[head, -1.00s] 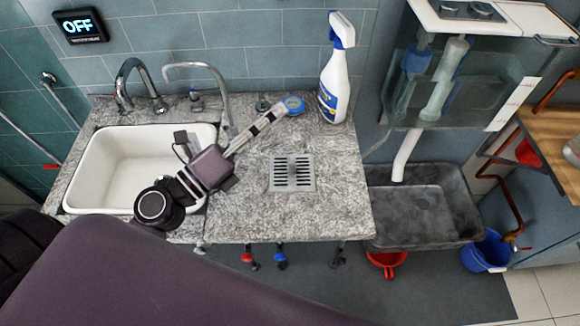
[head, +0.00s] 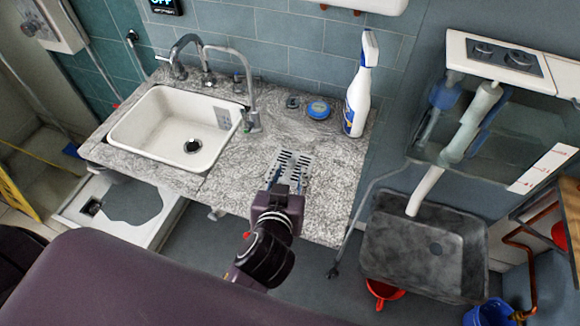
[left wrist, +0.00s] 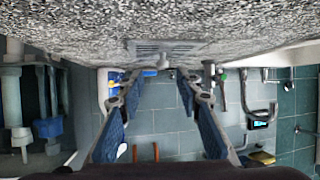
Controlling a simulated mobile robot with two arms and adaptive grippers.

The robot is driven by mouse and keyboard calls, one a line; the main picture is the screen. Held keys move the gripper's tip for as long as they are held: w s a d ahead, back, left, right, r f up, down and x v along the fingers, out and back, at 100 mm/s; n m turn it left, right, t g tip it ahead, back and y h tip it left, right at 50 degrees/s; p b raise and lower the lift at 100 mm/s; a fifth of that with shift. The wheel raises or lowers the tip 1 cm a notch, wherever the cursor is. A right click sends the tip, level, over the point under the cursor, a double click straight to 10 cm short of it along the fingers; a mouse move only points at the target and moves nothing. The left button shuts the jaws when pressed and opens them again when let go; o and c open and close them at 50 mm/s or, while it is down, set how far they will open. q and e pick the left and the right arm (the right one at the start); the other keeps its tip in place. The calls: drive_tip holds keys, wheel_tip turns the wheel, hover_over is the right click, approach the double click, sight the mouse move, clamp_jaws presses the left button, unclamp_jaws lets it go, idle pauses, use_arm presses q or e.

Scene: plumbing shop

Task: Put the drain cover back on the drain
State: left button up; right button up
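The drain cover (head: 291,166), a grey slotted metal plate, lies flat on the speckled stone counter, right of the white sink. In the left wrist view the cover (left wrist: 165,47) appears beyond and between the fingertips. My left gripper (head: 284,182) is at the cover's near edge, over the counter; its fingers are spread and empty in the left wrist view (left wrist: 160,78). I cannot tell whether they touch the cover. A small dark square opening (head: 91,207), perhaps the drain, shows in the white floor tray (head: 68,212) at the left. My right gripper is out of view.
A white sink (head: 145,133) with a tap (head: 250,95) stands left of the cover. A blue round item (head: 318,109) and a spray bottle (head: 357,105) stand behind it. A dark basin (head: 385,255) is at the right. A grey patch (head: 133,206) lies in the floor tray.

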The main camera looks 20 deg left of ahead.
sight(291, 161)
use_arm(q)
drive_tip(key=x, duration=0.2)
drive_tip(key=p+x, duration=0.1)
drive_tip(key=x, duration=0.4)
drive_tip(key=shift+s+a, duration=0.1)
drive_tip(key=shift+a, duration=0.15)
clamp_jaws()
drive_tip(key=shift+r, duration=0.1)
